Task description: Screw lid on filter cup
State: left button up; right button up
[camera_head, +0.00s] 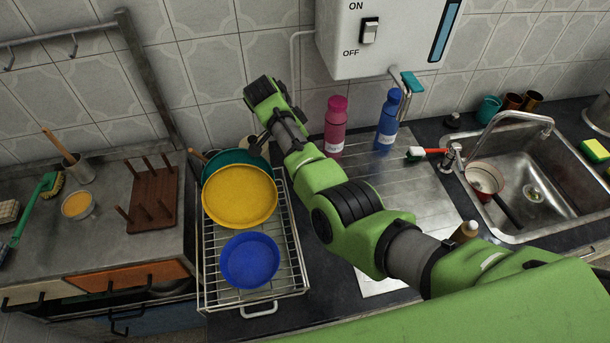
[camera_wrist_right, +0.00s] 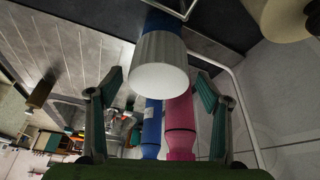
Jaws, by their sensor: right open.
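A blue body (camera_wrist_right: 160,20) with a pale ribbed, flat-ended part (camera_wrist_right: 160,68) joined to it shows in the right wrist view. It looks like the filter cup with its lid, but I cannot tell whether the lid is screwed tight. My right gripper (camera_wrist_right: 159,76) is open, its two fingers apart on either side of the pale part, with visible gaps. In the head view my right gripper (camera_head: 258,140) is beyond the dish rack, close to a beige object (camera_head: 247,147). I cannot make out the filter cup there. My left gripper is not in view.
A pink bottle (camera_head: 335,128) and a blue bottle (camera_head: 387,122) stand on the drainboard. Yellow (camera_head: 240,198) and blue (camera_head: 250,260) dishes lie in the wire rack (camera_head: 293,262). A white heater (camera_head: 385,40) and pipe are on the wall. The sink (camera_head: 560,160) is at right.

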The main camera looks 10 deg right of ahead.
jog(key=shift+r+p, duration=0.1)
jog(key=shift+p, duration=0.25)
jog(key=n+p, duration=0.2)
jog(key=p, duration=0.1)
jog(key=n+t+p, duration=0.1)
jog(key=n+p, duration=0.1)
jog(key=p, duration=0.2)
jog(key=shift+s+r+n+y, duration=0.1)
jog(key=shift+r+n+y, duration=0.1)
jog(key=shift+n+y, duration=0.15)
jog(key=shift+f+n+t+y+p, duration=0.25)
jog(key=shift+n+t+p, duration=0.2)
jog(key=shift+p, duration=0.15)
jog(key=shift+a+f, duration=0.1)
jog(key=shift+f+n+y, duration=0.1)
jog(key=shift+n+y, duration=0.2)
jog(key=shift+n, duration=0.6)
jog(key=n+t+y, duration=0.1)
jog(key=n, duration=0.2)
jog(key=shift+n, duration=0.5)
